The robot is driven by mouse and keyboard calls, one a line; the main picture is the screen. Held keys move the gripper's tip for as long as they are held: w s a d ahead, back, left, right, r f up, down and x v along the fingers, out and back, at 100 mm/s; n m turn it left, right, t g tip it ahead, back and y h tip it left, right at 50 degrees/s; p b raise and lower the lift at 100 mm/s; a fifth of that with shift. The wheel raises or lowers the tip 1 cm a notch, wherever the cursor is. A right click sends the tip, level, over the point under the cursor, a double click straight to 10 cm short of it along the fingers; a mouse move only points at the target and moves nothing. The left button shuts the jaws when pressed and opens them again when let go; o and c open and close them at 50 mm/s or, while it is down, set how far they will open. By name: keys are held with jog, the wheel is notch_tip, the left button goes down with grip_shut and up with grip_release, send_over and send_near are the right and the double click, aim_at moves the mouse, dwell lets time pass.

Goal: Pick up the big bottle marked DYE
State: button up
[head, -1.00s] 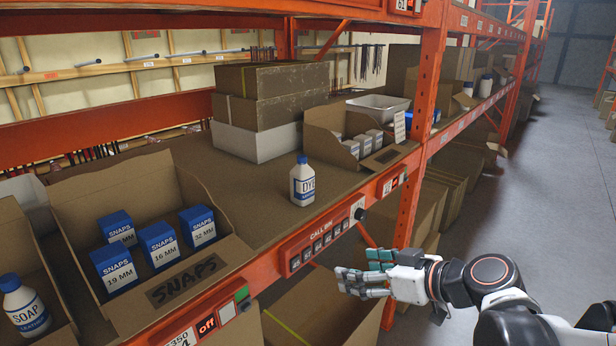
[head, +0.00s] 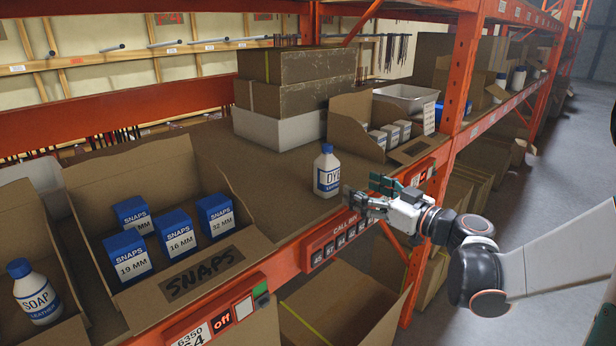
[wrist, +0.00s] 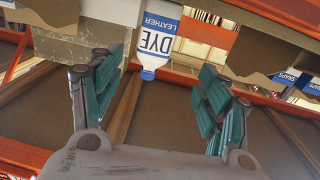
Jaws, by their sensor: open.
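The DYE bottle (head: 327,171) is white with a blue cap and a blue-and-white label. It stands upright on the shelf board (head: 270,205) near the front edge. My gripper (head: 362,193) is open, just right of the bottle and over the shelf's front edge in the head view. In the wrist view the DYE bottle (wrist: 158,38) appears upside down, ahead of the gap between my open fingers (wrist: 160,95). The fingers look apart from it, and nothing is between them.
An open SNAPS box (head: 215,272) with several blue-lidded cartons is at left, beside a SOAP bottle (head: 37,295). Stacked brown boxes (head: 295,82) stand behind the DYE bottle. A small open carton (head: 352,112) is at its right. An orange upright (head: 458,85) rises farther right.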

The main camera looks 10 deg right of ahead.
aim_at(334, 176)
jog(key=x, duration=0.8)
jog(key=shift+w+f, duration=0.15)
jog(key=shift+w, duration=0.1)
jog(key=shift+d+f+x, duration=0.1)
jog(key=shift+f+x, duration=0.05)
jog(key=shift+x, duration=1.15)
jog(key=shift+d+f+x, duration=0.1)
jog(key=shift+x, duration=1.2)
jog(key=shift+w, duration=0.1)
jog(key=c, duration=1.4)
